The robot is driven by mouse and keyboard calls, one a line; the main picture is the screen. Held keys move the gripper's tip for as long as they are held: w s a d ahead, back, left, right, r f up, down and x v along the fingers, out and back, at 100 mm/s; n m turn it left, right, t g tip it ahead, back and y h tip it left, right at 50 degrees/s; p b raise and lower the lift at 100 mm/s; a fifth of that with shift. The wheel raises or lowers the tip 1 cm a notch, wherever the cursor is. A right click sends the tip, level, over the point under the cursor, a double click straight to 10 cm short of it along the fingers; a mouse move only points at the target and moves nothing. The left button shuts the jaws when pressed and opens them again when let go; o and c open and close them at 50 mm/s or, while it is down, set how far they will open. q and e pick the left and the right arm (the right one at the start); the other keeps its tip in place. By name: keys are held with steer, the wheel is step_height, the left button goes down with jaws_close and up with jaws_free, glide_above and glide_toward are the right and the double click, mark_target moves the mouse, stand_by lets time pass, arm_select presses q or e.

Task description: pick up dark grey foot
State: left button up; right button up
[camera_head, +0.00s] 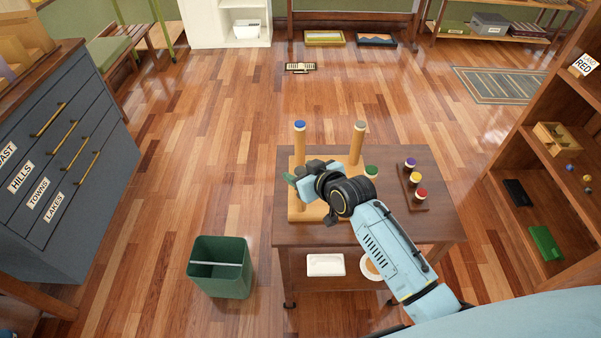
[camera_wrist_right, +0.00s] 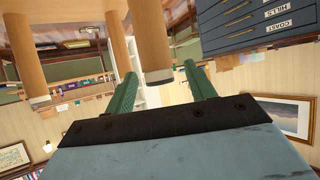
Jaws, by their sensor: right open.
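My right gripper (camera_head: 298,177) is over the front left of a wooden stand (camera_head: 297,211) on the brown table (camera_head: 440,206). In the wrist view its green fingers (camera_wrist_right: 162,88) are apart and empty, with a wooden post (camera_wrist_right: 153,45) showing between and beyond them. The stand's back posts include one with a blue top (camera_head: 300,125) and one with a tan top (camera_head: 359,126). The front left part is hidden by the gripper. My left gripper is not in view.
A small rack (camera_head: 412,207) with purple, yellow and red knobs lies right of the stand, and a green knob (camera_head: 371,171) is near my wrist. A green bin (camera_head: 220,266) stands left of the table. Shelves (camera_head: 505,150) are at right, drawers (camera_head: 62,170) at left.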

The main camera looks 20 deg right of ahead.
steer(key=shift+w+a+f, duration=0.15)
steer(key=shift+w+f, duration=0.1)
steer(key=shift+w, duration=0.1)
steer(key=c, duration=1)
steer(key=shift+c, duration=0.2)
steer(key=shift+r, duration=0.15)
